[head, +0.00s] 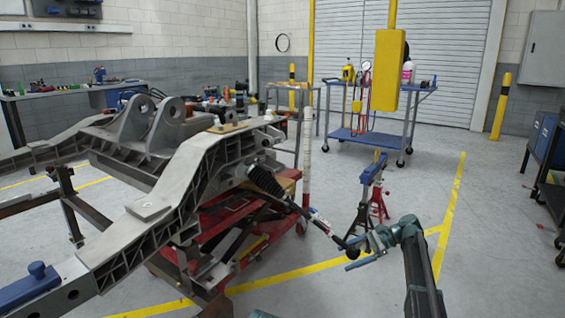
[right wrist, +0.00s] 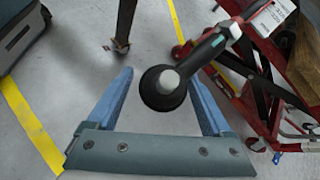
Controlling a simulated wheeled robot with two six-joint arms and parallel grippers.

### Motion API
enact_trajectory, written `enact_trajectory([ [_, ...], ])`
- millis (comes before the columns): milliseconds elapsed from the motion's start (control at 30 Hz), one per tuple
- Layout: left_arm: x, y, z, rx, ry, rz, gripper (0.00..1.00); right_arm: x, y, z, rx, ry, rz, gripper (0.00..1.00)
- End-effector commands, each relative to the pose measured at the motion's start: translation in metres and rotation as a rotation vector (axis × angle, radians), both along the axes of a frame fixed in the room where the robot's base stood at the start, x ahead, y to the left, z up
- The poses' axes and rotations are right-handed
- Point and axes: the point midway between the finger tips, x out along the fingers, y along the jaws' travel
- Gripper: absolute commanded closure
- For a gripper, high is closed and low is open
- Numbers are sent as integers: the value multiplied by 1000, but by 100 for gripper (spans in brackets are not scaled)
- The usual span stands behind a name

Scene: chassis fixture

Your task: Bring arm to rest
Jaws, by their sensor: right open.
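My right gripper (head: 360,248) is at the lower right of the head view, with its arm coming up from the bottom edge. It is open. In the right wrist view its two blue fingers (right wrist: 160,76) stand apart, and the round black end of a rod (right wrist: 165,88) shows between them. The fingers do not appear to touch it. In the head view this rod (head: 318,220) slants down from the grey chassis frame (head: 185,165) to beside the gripper.
A red lift cart (head: 225,232) stands under the chassis. A blue-topped stand (head: 371,172) and a red jack stand (head: 379,205) are just behind my right gripper. A blue trolley (head: 372,142) stands farther back. The floor to the right is clear up to a dark cabinet (head: 545,160).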

Motion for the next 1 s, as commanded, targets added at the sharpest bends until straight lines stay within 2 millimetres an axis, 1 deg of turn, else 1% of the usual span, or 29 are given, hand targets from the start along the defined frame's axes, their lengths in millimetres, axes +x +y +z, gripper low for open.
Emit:
enact_trajectory([
  [33, 0, 0, -4, 0, 0, 1, 16, 0, 4, -4, 1, 0, 0, 16],
  [200, 0, 0, -6, 0, 0, 2, 16, 1, 10, -6, 0, -1, 1, 16],
  [600, 0, 0, -4, 0, 0, 2, 16, 1, 8, -4, 0, -1, -1, 16],
  [667, 0, 0, -1, 0, 0, 1, 16, 1, 5, -1, 0, -1, -1, 16],
  [767, 0, 0, 7, 0, 0, 0, 16, 1, -6, 7, 0, 0, -2, 16],
  [1000, 0, 0, 31, 0, 1, -6, 16, -1, -43, 31, 0, 0, -2, 16],
])
